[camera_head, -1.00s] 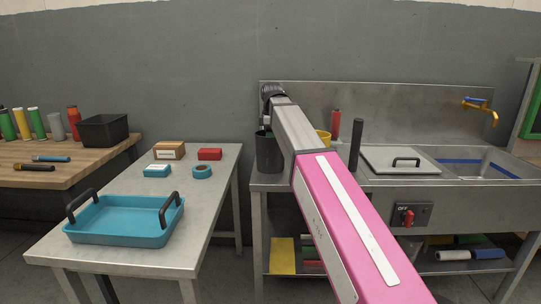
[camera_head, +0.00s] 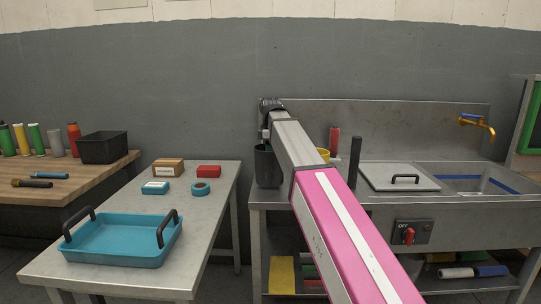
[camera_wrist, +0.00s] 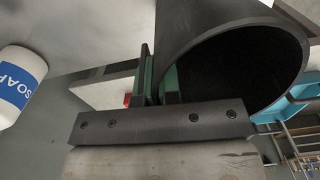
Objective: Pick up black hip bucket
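The black hip bucket (camera_head: 267,168) is a dark, tapered, open-topped vessel at the left end of the metal sink counter. Whether its base touches the counter is not clear. In the wrist view the bucket (camera_wrist: 205,25) fills the upper right, its dark mouth facing the camera. My gripper (camera_head: 265,133) is at the bucket's rim, partly hidden by the arm. In the wrist view my gripper's green-padded fingers (camera_wrist: 158,82) are close together, with the bucket wall between them, one finger outside and one at the mouth.
A yellow container (camera_head: 323,154), a red bottle (camera_head: 334,139) and a dark upright cylinder (camera_head: 355,160) stand right of the bucket. A soap bottle (camera_wrist: 18,83) is at left in the wrist view. A table with a blue tray (camera_head: 122,250) stands left, past a gap.

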